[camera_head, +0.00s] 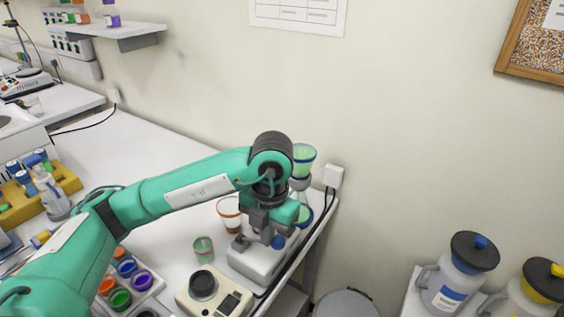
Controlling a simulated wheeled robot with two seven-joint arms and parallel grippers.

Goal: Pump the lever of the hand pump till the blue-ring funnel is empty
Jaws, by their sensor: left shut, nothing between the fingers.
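My left arm reaches in from the left, and my left gripper (262,236) points down, shut and empty, over the white hand pump (258,264) at the table's right end. A blue knob (278,241), perhaps on the pump's lever, shows right beside the fingers; I cannot tell whether they touch it. A funnel with green contents (304,154) stands upright behind my wrist. My right gripper is out of view.
An orange-ringed clear vessel (228,206) and a small green cup (203,249) stand left of the pump. Jugs (456,275) stand at the right.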

